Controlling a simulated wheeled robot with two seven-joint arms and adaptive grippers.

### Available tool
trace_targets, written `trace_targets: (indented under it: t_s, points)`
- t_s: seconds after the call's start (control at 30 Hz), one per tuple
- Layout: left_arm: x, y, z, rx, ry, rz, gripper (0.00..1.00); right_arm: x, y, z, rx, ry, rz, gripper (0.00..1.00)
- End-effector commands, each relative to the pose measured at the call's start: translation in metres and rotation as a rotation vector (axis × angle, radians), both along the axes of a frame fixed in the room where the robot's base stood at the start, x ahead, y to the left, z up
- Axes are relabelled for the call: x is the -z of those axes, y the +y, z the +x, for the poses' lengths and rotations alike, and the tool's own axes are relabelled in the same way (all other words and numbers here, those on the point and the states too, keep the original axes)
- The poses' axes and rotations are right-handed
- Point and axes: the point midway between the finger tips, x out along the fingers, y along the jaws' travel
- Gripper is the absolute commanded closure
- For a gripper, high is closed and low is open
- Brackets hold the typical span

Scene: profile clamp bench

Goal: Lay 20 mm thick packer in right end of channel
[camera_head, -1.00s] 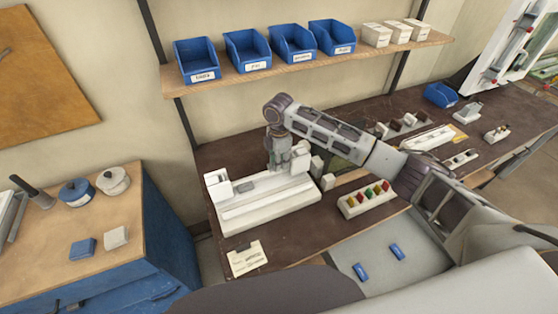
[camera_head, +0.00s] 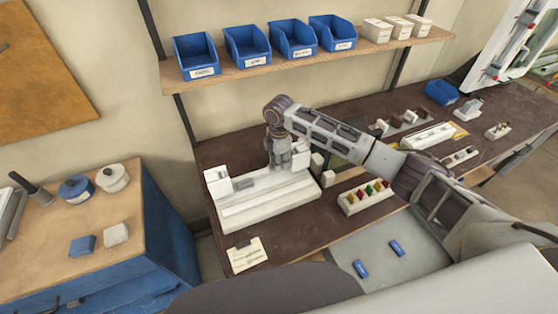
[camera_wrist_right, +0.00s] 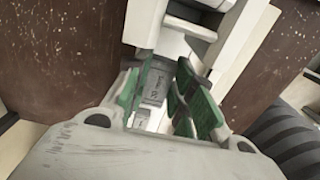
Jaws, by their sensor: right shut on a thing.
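The white clamp fixture with the long channel (camera_head: 270,208) lies on the dark bench. My right gripper (camera_head: 284,163) points down over the fixture's right end, beside the white end block (camera_head: 300,157). In the right wrist view its green-padded fingers (camera_wrist_right: 162,92) are shut on a grey marked block, which I take to be the packer (camera_wrist_right: 154,84). White fixture surface shows around and beneath the block. I cannot tell whether the block touches the channel floor. In the head view the gripper hides it. A small grey piece (camera_head: 243,184) lies at the fixture's left end. My left gripper is not in view.
A white rack with coloured pieces (camera_head: 365,197) is further right. Blue bins (camera_head: 247,45) stand on the shelf above.

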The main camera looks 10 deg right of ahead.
Motion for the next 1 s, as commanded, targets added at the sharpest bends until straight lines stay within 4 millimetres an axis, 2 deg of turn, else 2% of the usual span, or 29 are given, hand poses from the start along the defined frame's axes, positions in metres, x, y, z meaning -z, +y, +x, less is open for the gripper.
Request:
trace_targets:
  t_s: [1.0]
  points:
    - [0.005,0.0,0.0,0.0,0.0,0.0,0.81,0.019,0.0,0.0,0.0,0.001,0.0,0.89]
